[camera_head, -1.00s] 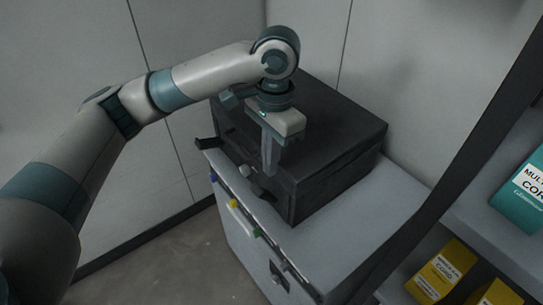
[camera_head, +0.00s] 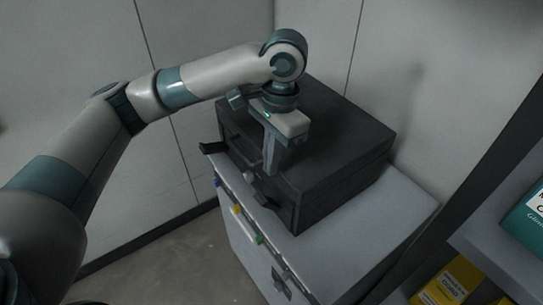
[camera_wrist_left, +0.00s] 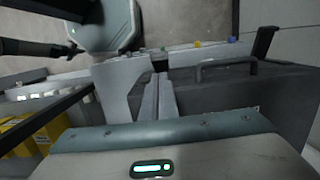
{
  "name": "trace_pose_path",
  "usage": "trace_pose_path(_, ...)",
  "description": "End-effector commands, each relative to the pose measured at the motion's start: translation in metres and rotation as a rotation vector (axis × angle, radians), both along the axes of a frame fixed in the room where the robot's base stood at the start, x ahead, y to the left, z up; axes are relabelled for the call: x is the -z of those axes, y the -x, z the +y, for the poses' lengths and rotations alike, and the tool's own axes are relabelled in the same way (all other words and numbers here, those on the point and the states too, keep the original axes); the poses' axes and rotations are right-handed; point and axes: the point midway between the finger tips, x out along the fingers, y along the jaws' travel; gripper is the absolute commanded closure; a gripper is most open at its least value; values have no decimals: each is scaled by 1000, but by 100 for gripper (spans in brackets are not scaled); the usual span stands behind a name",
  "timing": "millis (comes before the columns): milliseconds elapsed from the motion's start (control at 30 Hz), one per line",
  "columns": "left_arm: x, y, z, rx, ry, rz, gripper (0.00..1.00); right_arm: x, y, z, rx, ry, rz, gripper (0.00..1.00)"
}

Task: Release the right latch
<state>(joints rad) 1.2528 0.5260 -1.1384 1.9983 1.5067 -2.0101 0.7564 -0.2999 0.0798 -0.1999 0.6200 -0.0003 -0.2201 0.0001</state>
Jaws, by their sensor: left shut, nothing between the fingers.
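A dark case (camera_head: 340,150) sits closed on a pale cabinet. Its left latch (camera_head: 211,148) sticks out from the front face. The right latch (camera_head: 266,200) is a small dark piece low on the front face near the right corner, and it appears to stick out too. My left gripper (camera_head: 269,170) points down at the case front, just above and behind the right latch in the picture, its fingers together and empty. I cannot tell whether it touches the latch. The wrist view shows the shut fingers (camera_wrist_left: 158,97) beside the case front. My right gripper is out of view.
The case handle (camera_wrist_left: 225,66) is on the front face between the latches. Coloured tabs, one yellow (camera_head: 237,209), line the cabinet's (camera_head: 385,225) front edge. A shelf with yellow boxes (camera_head: 455,280) stands at the right. Walls close off the back.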

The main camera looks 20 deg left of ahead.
Motion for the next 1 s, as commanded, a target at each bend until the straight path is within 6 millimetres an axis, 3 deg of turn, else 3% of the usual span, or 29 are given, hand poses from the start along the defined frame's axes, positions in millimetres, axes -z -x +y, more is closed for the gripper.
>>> trace_pose_path(300, 48, 6, 4, 1, -1, 4, 100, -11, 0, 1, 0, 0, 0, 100)
trace_pose_path(500, 69, 7, 6, 0, -1, 2, 100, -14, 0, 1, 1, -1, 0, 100)
trace_pose_path(1000, 76, 7, 6, 0, 1, -1, 100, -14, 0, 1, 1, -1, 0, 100)
